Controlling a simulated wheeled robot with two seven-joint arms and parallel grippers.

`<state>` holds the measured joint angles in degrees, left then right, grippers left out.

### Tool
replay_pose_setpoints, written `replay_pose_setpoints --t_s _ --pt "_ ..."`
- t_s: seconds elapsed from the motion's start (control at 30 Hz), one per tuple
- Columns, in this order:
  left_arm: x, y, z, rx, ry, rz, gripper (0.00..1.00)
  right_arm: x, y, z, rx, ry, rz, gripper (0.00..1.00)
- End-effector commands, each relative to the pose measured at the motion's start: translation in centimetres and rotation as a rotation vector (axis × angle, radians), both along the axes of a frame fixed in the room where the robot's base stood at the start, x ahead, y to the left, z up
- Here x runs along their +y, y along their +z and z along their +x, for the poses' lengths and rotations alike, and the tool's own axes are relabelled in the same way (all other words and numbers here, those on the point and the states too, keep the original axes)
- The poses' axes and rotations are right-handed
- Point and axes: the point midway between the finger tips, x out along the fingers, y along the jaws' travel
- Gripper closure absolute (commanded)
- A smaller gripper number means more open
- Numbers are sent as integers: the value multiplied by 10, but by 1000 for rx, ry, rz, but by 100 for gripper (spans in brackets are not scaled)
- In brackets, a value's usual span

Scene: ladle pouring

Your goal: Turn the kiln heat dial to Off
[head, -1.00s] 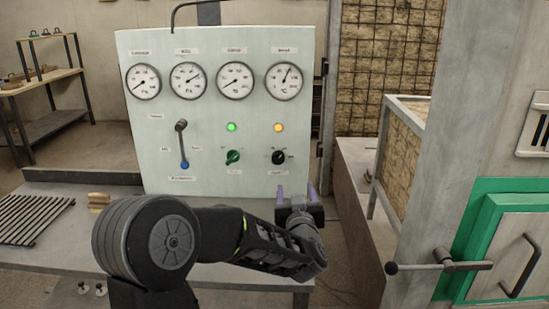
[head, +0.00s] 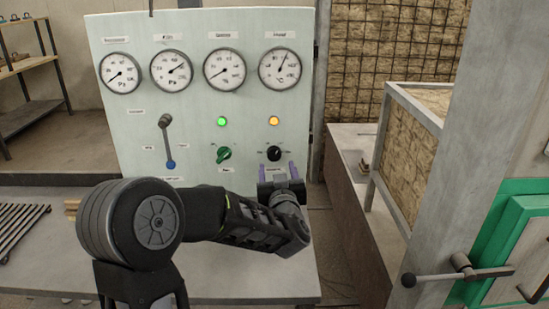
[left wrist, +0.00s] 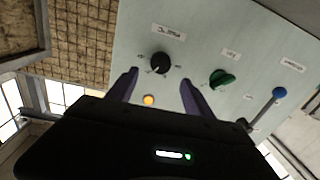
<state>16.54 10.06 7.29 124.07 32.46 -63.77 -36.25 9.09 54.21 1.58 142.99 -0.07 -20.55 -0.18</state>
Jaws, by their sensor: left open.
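The black dial (head: 273,153) sits on the pale control panel (head: 195,110), below an amber lamp (head: 273,121). Its label is too small to read. It also shows in the left wrist view (left wrist: 160,62), between and just beyond my fingertips. My left gripper (head: 277,168) is open and empty, with its two purple fingers spread just below the dial in the head view. In the left wrist view the fingers (left wrist: 160,80) stand apart, one toward each side of the dial. I see no clear contact. My right gripper is not in view.
A green knob (head: 224,154) sits left of the black dial, under a green lamp (head: 222,121). A blue-tipped lever (head: 167,143) is further left. Several gauges line the top of the panel. A grey table (head: 240,285) lies below; a grey post (head: 440,170) stands at right.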

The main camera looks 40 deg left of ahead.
Motion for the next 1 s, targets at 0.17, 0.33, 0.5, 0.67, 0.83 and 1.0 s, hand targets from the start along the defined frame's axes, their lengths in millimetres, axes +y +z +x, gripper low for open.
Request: replay_pose_setpoints --t_s 0.17,0.33,0.5,0.67,0.83,1.0 --pt "17 -1 18 2 2 -1 40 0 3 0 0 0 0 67" --pt "34 0 38 1 3 -1 40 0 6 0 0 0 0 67" --pt "44 0 50 1 1 0 40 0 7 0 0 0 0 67" --pt "46 0 52 1 0 1 40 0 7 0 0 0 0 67" --pt "46 0 52 1 0 1 43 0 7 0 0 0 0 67" --pt "46 0 52 1 0 1 56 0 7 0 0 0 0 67"
